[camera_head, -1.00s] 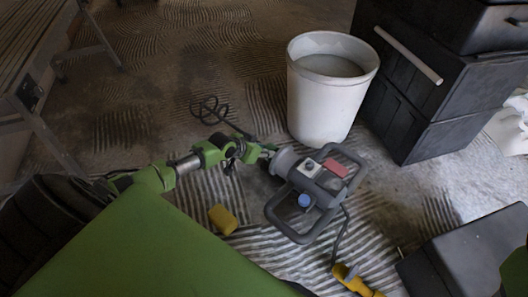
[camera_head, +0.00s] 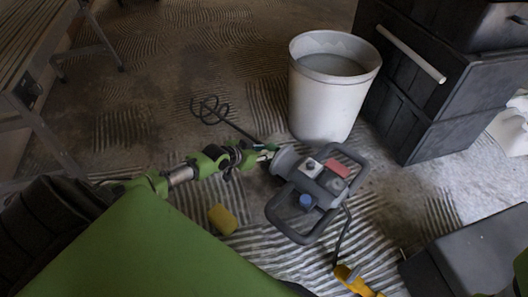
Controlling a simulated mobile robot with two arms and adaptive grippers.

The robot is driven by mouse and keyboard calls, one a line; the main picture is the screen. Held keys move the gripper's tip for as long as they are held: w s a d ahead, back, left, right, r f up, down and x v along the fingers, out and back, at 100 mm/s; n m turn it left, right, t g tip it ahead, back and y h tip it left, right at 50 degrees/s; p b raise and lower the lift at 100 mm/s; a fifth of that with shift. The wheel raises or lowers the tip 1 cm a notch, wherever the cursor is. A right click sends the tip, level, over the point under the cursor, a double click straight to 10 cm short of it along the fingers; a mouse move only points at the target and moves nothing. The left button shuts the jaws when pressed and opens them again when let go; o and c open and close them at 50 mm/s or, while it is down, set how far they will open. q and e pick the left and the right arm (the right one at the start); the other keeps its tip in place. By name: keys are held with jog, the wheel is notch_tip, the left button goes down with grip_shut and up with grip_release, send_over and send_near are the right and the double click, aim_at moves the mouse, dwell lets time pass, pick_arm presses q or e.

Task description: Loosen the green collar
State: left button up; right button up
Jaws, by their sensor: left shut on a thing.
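A grey mixer (camera_head: 315,190) with a looped handle frame lies on the floor in the middle. Its dark paddle rod (camera_head: 235,127) runs to the upper left and ends in a coiled paddle (camera_head: 209,110). A small green collar (camera_head: 269,147) shows where the rod meets the mixer body. My left gripper (camera_head: 262,153) reaches in from the left and is shut at the collar; its fingers are small and dark here, and partly hide the collar. My right gripper is out of view.
A white bucket (camera_head: 329,105) stands just behind the mixer. Black stacked cases (camera_head: 425,100) stand at the right, and a dark grey box (camera_head: 470,250) at the lower right. A yellow sponge (camera_head: 222,219) and a yellow-handled tool (camera_head: 355,281) lie nearby.

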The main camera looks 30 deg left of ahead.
pick_arm(q)
jog(key=o, duration=0.8)
jog(key=shift+c, duration=0.2)
jog(key=v, duration=1.2)
